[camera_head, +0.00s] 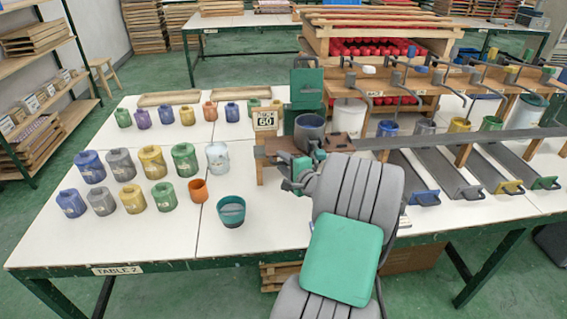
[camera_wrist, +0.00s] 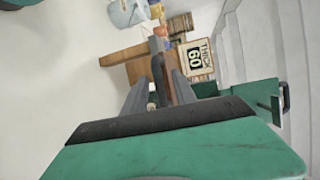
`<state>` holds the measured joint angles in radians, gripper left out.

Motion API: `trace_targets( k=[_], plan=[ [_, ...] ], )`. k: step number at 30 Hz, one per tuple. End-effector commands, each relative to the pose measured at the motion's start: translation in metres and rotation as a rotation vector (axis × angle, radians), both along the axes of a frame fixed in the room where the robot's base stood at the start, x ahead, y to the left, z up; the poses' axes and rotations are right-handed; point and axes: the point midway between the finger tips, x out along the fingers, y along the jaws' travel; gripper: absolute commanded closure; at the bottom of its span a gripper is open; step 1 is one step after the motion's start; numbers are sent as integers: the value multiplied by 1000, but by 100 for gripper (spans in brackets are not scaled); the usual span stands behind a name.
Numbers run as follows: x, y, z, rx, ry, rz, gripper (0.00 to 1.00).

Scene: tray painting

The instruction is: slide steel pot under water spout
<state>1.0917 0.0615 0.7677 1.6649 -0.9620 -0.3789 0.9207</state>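A dark grey steel pot (camera_head: 310,128) stands upright on a small wooden stand (camera_head: 345,143) near the middle of the table. A green box-like dispenser (camera_head: 306,85) rises just behind the pot; I cannot make out a spout on it. My gripper (camera_head: 299,172), green and grey, is just in front of the stand, below and slightly left of the pot. In the wrist view, grey fingers (camera_wrist: 157,88) point toward wooden parts, with narrow dark and brown shapes between them. I cannot tell whether they hold anything. The pot is not clearly visible there.
A "THICK 60" sign (camera_head: 266,120) stands left of the pot and also shows in the wrist view (camera_wrist: 195,58). Coloured jars (camera_head: 153,160), an orange cup (camera_head: 198,190) and a teal pot (camera_head: 231,211) stand at left. Metal channels (camera_head: 432,177) lie at right.

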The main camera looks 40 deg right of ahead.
Motion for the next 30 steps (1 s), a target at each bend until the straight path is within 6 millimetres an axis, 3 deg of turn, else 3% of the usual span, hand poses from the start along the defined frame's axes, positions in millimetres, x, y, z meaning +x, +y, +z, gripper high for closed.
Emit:
trace_targets(
  k=[4,16,30],
  plan=[
    [0,0,0,-1,0,0,68],
    [-1,0,0,-1,1,0,100],
    [-1,0,0,-1,1,1,100]
  ],
)
